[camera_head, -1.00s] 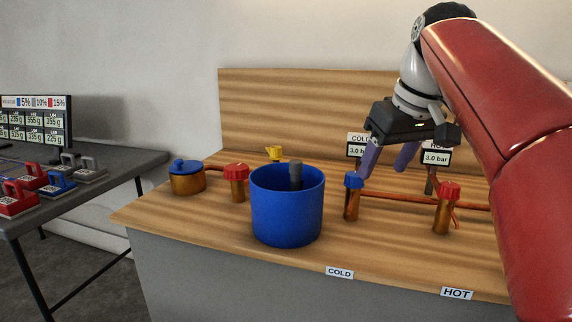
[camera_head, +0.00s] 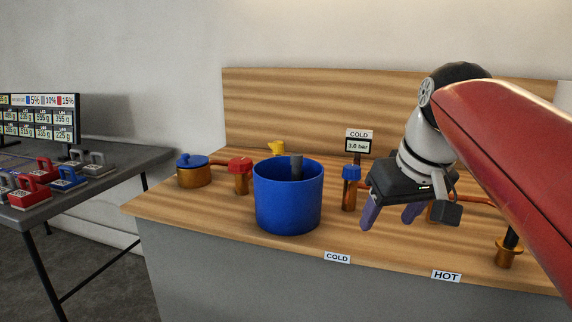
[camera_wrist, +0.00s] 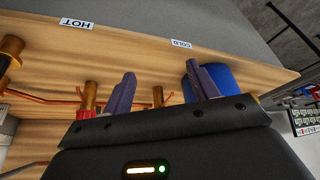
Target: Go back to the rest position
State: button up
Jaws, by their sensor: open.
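My gripper (camera_head: 390,216) is open and empty in the head view, above the right part of the wooden counter (camera_head: 215,222). Its purple fingers point down and stay apart. It is to the right of the blue-topped cold valve (camera_head: 350,186). It hides much of the pipework behind it, including most of the hot side. In the wrist view the two purple fingers (camera_wrist: 165,92) are spread, with a copper post (camera_wrist: 90,97) beside one finger and the blue pot (camera_wrist: 222,77) partly behind the other.
The blue pot (camera_head: 288,205) stands mid-counter with a grey post inside. A red-topped valve (camera_head: 241,177) and a small blue-lidded copper pot (camera_head: 194,172) are to its left. A copper fitting (camera_head: 508,254) stands at right. A dark table (camera_head: 105,180) with weights is at far left.

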jog(key=s+f+m, duration=0.1)
jog(key=s+f, duration=0.5)
jog(key=f, duration=0.4)
jog(key=s+f+m+t+h, duration=0.1)
jog(key=s+f, duration=0.6)
jog(key=f, duration=0.2)
jog(key=shift+a+f+m, duration=0.3)
jog(key=shift+a+f, duration=0.1)
jog(key=shift+a, duration=0.05)
